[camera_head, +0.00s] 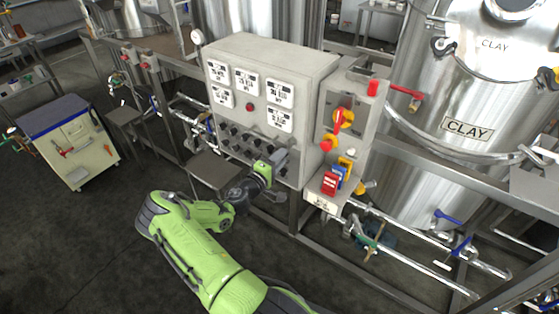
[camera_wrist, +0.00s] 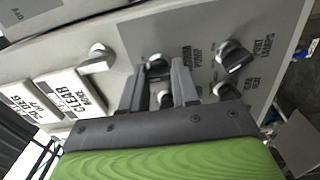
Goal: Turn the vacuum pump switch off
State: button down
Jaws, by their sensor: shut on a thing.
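The grey control cabinet (camera_head: 262,105) stands in the middle of the head view, with rows of black knobs low on its front. My gripper (camera_head: 276,162) reaches its lower right part. In the wrist view, my gripper (camera_wrist: 160,72) has its two fingers on either side of a rotary switch (camera_wrist: 157,62) and is shut on it. A small label beside this switch seems to read vacuum pump, though it is blurred. The fingers hide part of the switch, so I cannot tell its exact setting.
A switch labelled port lamps (camera_wrist: 234,55) sits right of my fingers, with other knobs close below. A side panel (camera_head: 345,125) carries a red and yellow rotary switch (camera_head: 342,119).

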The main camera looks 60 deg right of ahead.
jog(key=n, duration=0.6)
jog(key=shift+f+n, duration=0.1)
jog(key=shift+n, duration=0.2)
dwell(0.4)
jog(key=c, duration=0.8)
grip_release()
jog(key=shift+c, duration=0.2)
jog(key=shift+a, duration=0.1)
jog(key=w+a, duration=0.2)
jog(key=a, duration=1.3)
jog(key=shift+w+a, duration=0.2)
jog(key=shift+w, duration=0.05)
